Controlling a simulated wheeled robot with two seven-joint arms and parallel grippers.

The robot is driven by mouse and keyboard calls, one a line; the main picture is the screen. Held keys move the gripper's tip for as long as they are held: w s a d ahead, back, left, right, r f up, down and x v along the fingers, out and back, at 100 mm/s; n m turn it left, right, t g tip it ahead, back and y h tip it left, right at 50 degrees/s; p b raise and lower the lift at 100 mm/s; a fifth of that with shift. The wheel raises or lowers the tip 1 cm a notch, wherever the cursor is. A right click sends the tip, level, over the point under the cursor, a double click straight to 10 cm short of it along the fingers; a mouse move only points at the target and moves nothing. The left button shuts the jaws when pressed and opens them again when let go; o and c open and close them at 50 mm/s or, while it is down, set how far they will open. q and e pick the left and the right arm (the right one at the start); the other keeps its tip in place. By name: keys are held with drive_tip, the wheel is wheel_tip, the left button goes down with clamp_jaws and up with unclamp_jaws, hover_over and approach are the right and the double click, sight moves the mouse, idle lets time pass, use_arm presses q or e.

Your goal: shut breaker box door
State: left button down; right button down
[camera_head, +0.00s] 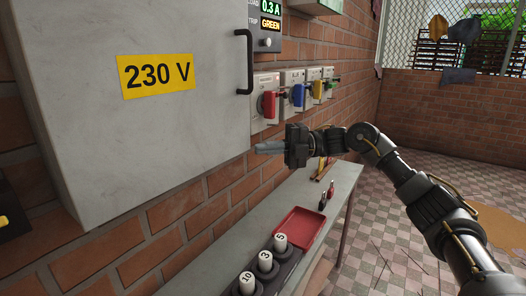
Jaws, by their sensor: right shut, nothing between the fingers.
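The grey breaker box door (170,126) fills the upper left. It bears a yellow "230 V" label (156,75) and a black bar handle (245,62) along its right edge. The door looks flat against the box, but I cannot tell whether it is fully shut. My right gripper (262,149) points left, with its fingers together and nothing between them. In the picture it is just right of the door's lower right edge, below the handle. I cannot tell whether it touches the door. My left gripper is not in view.
A row of switches includes a red one (269,104), a blue one (298,95) and a yellow one (318,89) on the brick wall. A display panel (266,25) is above. Below, a bench holds a red tray (299,228) and numbered cylinders (265,262). Open tiled floor lies right.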

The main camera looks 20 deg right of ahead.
drive_tip(key=shift+w+a, duration=0.1)
drive_tip(key=shift+w, duration=0.05)
idle(0.4)
